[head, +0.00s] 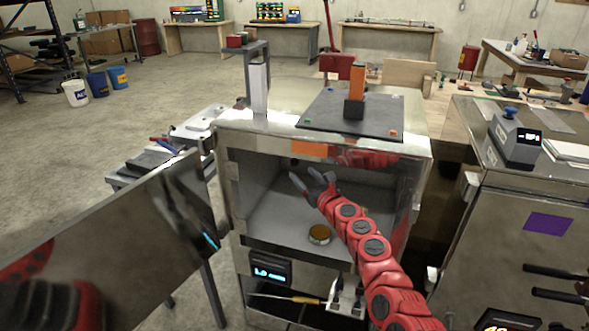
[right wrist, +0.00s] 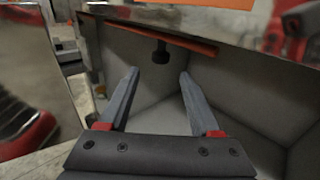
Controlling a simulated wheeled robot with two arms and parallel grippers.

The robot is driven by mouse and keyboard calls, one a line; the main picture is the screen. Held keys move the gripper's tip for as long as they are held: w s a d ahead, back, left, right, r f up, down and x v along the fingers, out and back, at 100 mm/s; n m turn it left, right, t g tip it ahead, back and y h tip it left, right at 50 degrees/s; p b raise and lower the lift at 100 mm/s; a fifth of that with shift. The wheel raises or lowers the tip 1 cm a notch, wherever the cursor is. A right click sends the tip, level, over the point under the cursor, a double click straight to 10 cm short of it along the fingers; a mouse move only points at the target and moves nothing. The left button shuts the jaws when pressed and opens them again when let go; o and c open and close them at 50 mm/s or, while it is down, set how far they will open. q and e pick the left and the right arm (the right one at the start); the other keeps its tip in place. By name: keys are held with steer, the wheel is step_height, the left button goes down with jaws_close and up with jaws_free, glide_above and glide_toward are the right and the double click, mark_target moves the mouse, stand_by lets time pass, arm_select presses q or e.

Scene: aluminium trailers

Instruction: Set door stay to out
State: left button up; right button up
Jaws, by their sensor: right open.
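The steel cabinet (head: 225,190) stands open at the front, with its door (head: 115,240) swung out to the left. In the right wrist view, an orange-red bar (right wrist: 190,43) runs under the cabinet's top front edge and looks like the door stay. A dark knob (right wrist: 161,53) hangs just beyond it. My right gripper (head: 300,175) is open and empty at the upper part of the opening. In the right wrist view its fingers (right wrist: 159,76) point inward, with the knob ahead between the tips and apart from them. I cannot make out my left gripper.
A round amber-topped object (head: 320,234) lies on the cabinet floor. A dark plate (head: 335,112) with an orange-topped block (head: 355,90) rests on the cabinet. A second steel unit (head: 520,190) stands close on the right. Open floor lies to the far left.

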mark_target(295, 164)
steer(key=b+x, duration=0.4)
steer(key=x, duration=0.1)
steer(key=shift+w+a+f, duration=0.1)
steer(key=shift+w+a, duration=0.15)
steer(key=shift+w+r+b, duration=0.2)
steer(key=shift+w+b, duration=0.15)
steer(key=shift+w, duration=0.05)
steer(key=shift+w+a+r, duration=0.1)
steer(key=shift+w+r, duration=0.05)
steer(key=shift+r, duration=0.05)
jaws_close()
stand_by(1.1)
